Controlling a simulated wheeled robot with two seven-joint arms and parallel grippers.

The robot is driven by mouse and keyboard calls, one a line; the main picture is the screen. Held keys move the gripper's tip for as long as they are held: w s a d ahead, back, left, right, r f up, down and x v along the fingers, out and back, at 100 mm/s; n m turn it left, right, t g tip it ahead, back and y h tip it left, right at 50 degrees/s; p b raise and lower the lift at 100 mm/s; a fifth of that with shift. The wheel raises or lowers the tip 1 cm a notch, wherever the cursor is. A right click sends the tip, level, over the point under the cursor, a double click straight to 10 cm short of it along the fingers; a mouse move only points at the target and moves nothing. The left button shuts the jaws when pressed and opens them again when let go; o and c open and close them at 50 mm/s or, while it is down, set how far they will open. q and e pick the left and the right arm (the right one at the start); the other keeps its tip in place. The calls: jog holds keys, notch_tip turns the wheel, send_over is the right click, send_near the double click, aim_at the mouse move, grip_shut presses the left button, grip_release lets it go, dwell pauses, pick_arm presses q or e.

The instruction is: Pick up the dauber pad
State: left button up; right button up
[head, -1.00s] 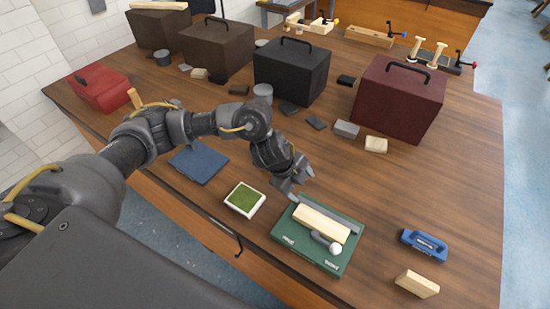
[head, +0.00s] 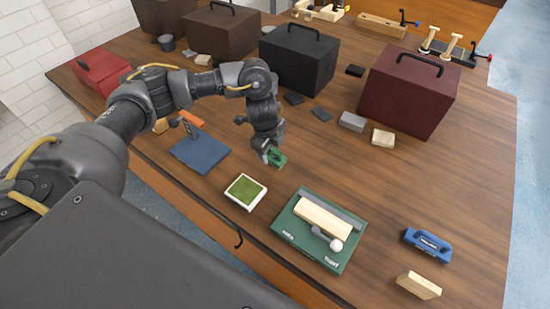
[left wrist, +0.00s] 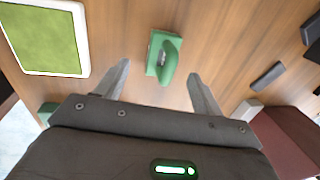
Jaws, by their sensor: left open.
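The dauber pad (head: 278,158), a small green block with a raised green handle, sits on the wooden table. It also shows in the left wrist view (left wrist: 165,55), just beyond and between my left fingertips. My left gripper (head: 266,152) is open and empty, pointing down close to the dauber pad and partly covering it in the head view. In the left wrist view the two fingers of my left gripper (left wrist: 159,72) are spread wide, with the handle lying between their lines. My right gripper is not in view.
A white tray with a green pad (head: 246,192) lies just in front. A green board with a wooden bar (head: 322,262) is to its right. A blue plate (head: 200,153) lies left. Black (head: 298,60) and dark red (head: 405,95) boxes stand behind.

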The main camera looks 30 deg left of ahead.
aim_at(275, 158)
pick_arm(q)
jog(key=shift+f, duration=0.15)
jog(key=f, duration=0.2)
jog(key=w+f+p, duration=0.1)
jog(key=f, duration=0.1)
jog(key=shift+w+d+f, duration=0.15)
jog(key=shift+d+f, duration=0.05)
jog(key=shift+f, duration=0.2)
jog(key=shift+c, duration=0.5)
jog(key=c, duration=1)
jog(key=shift+r, duration=0.15)
